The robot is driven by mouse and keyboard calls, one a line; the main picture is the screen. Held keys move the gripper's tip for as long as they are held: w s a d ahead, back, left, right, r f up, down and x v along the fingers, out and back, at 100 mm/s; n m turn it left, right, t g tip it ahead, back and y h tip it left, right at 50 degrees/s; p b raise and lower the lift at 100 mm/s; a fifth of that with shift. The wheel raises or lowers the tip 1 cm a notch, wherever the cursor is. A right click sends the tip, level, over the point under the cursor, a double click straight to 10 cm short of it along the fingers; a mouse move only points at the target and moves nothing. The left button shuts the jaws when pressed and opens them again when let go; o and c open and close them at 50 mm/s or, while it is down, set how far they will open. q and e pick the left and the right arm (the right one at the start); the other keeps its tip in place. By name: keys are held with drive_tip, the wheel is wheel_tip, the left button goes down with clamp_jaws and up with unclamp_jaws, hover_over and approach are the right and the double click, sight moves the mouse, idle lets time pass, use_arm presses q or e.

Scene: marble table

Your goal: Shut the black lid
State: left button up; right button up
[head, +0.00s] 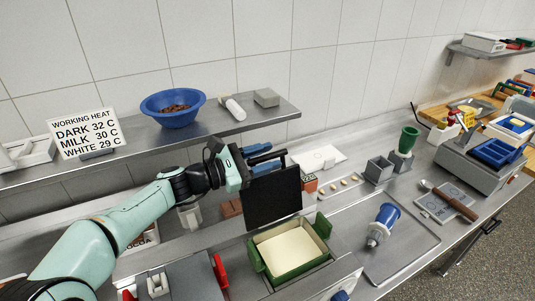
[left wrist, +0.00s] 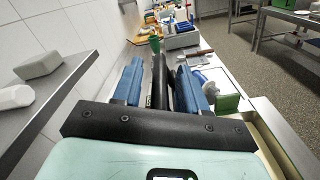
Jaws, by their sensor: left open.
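The black lid (head: 273,200) stands upright at the back of a green-walled box (head: 303,262) in the head view. The box holds a flat cream-coloured mass (head: 289,249). My left gripper (head: 265,158) reaches in from the left at the lid's upper edge, its blue fingers pointing right. In the left wrist view the fingers (left wrist: 158,85) are apart, with a dark upright shape between them that looks like the lid's edge. I cannot tell whether they touch it. A green part of the box (left wrist: 228,103) shows at the right there. My right gripper is not in view.
A steel shelf (head: 228,128) with a blue bowl (head: 173,113) and a grey block (head: 266,97) runs behind. A blue-and-white piping tool (head: 383,222) lies on a tray to the right. A red-handled thing (head: 220,272) stands left of the box.

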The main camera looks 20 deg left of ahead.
use_arm(q)
drive_tip(key=shift+w+d, duration=0.25)
drive_tip(key=shift+w, duration=0.05)
clamp_jaws()
